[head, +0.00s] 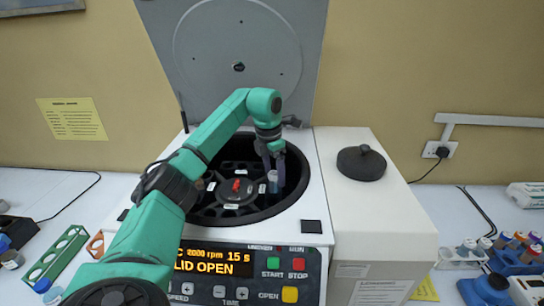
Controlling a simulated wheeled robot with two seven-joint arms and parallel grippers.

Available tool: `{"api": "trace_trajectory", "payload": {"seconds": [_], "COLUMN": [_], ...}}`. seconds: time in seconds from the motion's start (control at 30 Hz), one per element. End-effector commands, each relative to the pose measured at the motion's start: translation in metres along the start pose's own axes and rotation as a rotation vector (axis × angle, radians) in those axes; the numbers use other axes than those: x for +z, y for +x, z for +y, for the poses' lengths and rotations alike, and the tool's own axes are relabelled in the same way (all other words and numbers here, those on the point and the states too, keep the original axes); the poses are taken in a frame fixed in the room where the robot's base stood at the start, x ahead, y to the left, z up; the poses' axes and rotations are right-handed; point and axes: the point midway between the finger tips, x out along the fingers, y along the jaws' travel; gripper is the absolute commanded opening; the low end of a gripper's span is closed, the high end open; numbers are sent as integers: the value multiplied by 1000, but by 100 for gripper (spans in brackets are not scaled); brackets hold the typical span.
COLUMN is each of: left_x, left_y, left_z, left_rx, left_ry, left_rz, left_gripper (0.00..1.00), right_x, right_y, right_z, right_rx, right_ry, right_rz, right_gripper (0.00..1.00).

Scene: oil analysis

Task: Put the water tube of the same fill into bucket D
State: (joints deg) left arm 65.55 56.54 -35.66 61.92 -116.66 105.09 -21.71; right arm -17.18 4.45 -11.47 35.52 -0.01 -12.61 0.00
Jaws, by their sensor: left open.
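The centrifuge's round bowl (296,187) is open, with a black rotor (237,188) inside that has a red-topped hub and small white labels. My left gripper (273,172) reaches down into the right side of the bowl with its fingers open. A pale tube (273,182) stands upright at the rotor's right side, at the fingertips. I cannot tell whether the fingers touch it, and its fill is too small to read. The bucket letters are not legible. My right gripper is not in view.
The raised grey lid (240,40) stands behind the bowl. The front display (215,262) reads "LID OPEN". A black round lid (361,162) lies on the white cabinet at right. A green rack (57,256) stands at left; capped tubes in racks (462,256) stand at far right.

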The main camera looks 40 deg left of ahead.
Motion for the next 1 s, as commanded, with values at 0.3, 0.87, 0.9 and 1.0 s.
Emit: {"api": "trace_trajectory", "payload": {"seconds": [0.3,0.87,0.9,1.0], "left_x": [0,-1,-1,-1], "left_y": [-79,-132,-132,-132], "left_z": [0,0,0,-1], "left_rx": [1,0,0,0], "left_ry": [-1,-1,-1,0], "left_rz": [-8,-1,-1,-1], "left_gripper": [76,76,76,76], "right_x": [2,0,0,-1], "right_y": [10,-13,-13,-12], "right_z": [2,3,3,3], "right_rx": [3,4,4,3], "right_ry": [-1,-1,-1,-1], "right_rz": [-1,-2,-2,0], "right_gripper": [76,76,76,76]}}
